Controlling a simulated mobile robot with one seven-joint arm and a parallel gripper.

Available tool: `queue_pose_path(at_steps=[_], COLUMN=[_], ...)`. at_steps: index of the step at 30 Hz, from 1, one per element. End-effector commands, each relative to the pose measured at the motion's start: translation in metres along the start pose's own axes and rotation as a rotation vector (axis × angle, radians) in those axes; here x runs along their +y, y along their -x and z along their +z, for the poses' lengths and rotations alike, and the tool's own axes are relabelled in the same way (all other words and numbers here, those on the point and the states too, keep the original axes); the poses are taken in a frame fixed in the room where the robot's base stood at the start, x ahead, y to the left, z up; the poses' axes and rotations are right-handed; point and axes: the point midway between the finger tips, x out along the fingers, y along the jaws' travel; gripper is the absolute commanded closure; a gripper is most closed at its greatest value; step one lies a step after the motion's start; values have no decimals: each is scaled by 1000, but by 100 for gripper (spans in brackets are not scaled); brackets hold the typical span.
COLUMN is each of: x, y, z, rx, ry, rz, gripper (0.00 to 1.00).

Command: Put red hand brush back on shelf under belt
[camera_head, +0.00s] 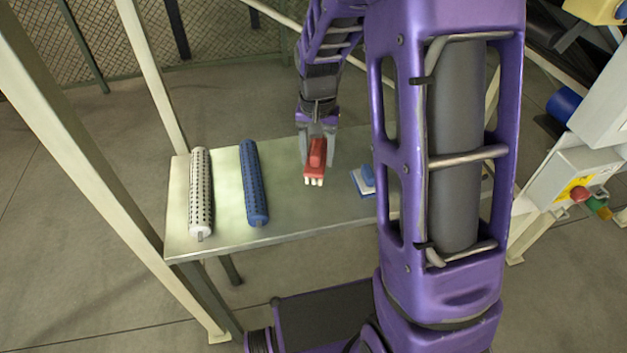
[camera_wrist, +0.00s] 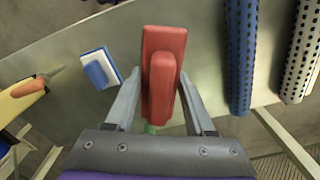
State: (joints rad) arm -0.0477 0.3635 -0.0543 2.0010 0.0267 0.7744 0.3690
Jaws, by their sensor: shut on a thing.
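The red hand brush (camera_head: 316,155) with pale bristles is in my gripper (camera_head: 317,147), over the middle of the metal shelf (camera_head: 290,215) in the head view. In the wrist view the red brush (camera_wrist: 161,62) sits between the two fingers of my gripper (camera_wrist: 160,105), its handle running toward the wrist. My gripper is shut on it. The bristles point down toward the shelf; I cannot tell whether they touch it. No belt is clearly seen in these views.
A white perforated roller (camera_head: 201,195) and a blue perforated roller (camera_head: 254,183) lie on the shelf at left. A blue and white brush (camera_head: 363,181) lies at right, partly behind my arm. A pale post (camera_head: 95,170) stands at left. Shelf between blue roller and red brush is bare.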

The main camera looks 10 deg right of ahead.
Motion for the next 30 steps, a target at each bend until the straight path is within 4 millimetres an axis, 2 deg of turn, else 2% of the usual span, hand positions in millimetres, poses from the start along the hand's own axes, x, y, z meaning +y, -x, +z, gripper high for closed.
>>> queue_pose_path(at_steps=[7, 14, 20, 29, 30], x=[0, 0, 0, 0, 0], y=[-47, -66, -93, -97, -97], z=[1, 1, 1, 0, 1], rx=[-6, -4, -5, -1, -1], ry=[0, -1, -1, -1, -1], rz=[2, 1, 2, 0, 1], gripper=[98, 98, 98, 98, 42])
